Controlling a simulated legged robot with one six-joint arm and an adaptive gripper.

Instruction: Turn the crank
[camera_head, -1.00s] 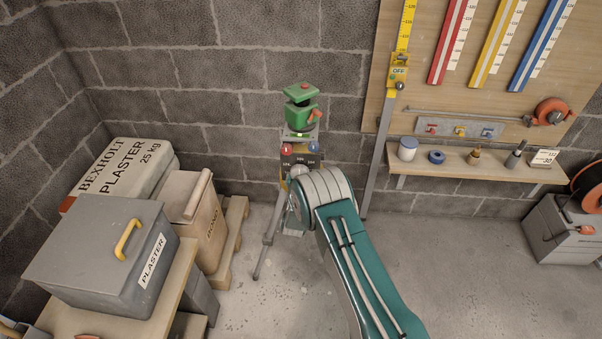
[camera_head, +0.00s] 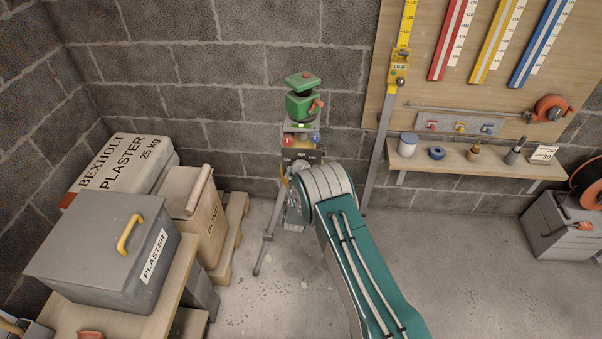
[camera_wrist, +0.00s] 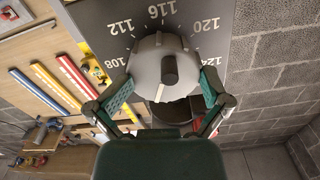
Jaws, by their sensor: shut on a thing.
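The crank (camera_wrist: 165,68) is a round grey lobed knob with a dark raised bar, in front of a dark plate (camera_wrist: 100,20) with a scale from 108 to 124. In the head view the knob is largely hidden behind my arm. It belongs to a tripod (camera_head: 267,243) topped by a green device (camera_head: 302,104), with a red and a blue button (camera_head: 315,138) below that device.
A grey plaster box (camera_head: 90,250), a plaster bag (camera_head: 120,165) and a wooden crate (camera_head: 200,225) stand at the left. A shelf (camera_head: 455,165) with small items and a pegboard are at the right.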

